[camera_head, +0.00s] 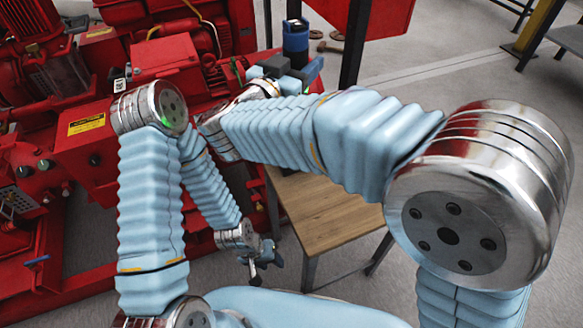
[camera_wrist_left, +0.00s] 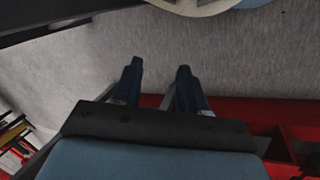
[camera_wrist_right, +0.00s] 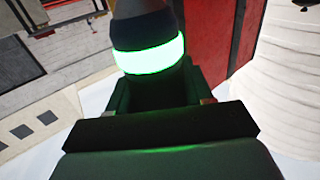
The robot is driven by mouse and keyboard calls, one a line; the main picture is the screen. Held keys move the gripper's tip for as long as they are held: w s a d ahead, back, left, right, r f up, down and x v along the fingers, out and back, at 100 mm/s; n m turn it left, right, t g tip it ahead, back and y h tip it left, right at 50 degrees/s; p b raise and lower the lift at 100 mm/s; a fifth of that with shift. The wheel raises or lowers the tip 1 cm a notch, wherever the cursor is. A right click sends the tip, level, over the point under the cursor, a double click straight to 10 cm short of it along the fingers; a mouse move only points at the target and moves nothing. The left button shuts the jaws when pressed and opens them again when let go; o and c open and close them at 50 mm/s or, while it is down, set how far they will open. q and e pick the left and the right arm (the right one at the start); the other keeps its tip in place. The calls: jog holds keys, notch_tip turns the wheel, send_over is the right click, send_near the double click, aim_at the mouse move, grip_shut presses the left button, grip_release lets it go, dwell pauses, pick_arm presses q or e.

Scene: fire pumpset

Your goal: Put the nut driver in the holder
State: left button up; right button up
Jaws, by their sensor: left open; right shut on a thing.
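My right gripper (camera_head: 289,72) is in the upper middle of the head view. It is shut on a dark cylinder with a bright green glowing ring (camera_wrist_right: 148,55), seen in the right wrist view. This seems to be the nut driver; its far end is out of that view. A black and blue cylinder (camera_head: 296,42) shows just above this gripper in the head view, probably the same thing. My left gripper (camera_head: 262,266) hangs low beside the wooden table, open and empty. Its two fingers (camera_wrist_left: 158,78) stand apart in the left wrist view. I cannot make out the holder.
Red pump machinery (camera_head: 75,150) fills the left and back. A wooden table (camera_head: 325,212) stands in the middle, below my right arm. A red panel (camera_head: 385,18) and a dark post are at the back. Grey floor (camera_head: 440,60) is open at upper right.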

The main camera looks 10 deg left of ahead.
jog(key=f, duration=0.3)
jog(key=f+b, duration=0.1)
jog(key=f, duration=0.1)
jog(key=shift+s+a+f, duration=0.2)
jog(key=shift+s+a, duration=0.1)
jog(key=shift+a, duration=0.05)
jog(key=shift+f+b, duration=0.5)
jog(key=shift+f, duration=2.25)
jog(key=shift+f, duration=0.15)
jog(key=o, duration=1.3)
jog(key=shift+c, duration=0.2)
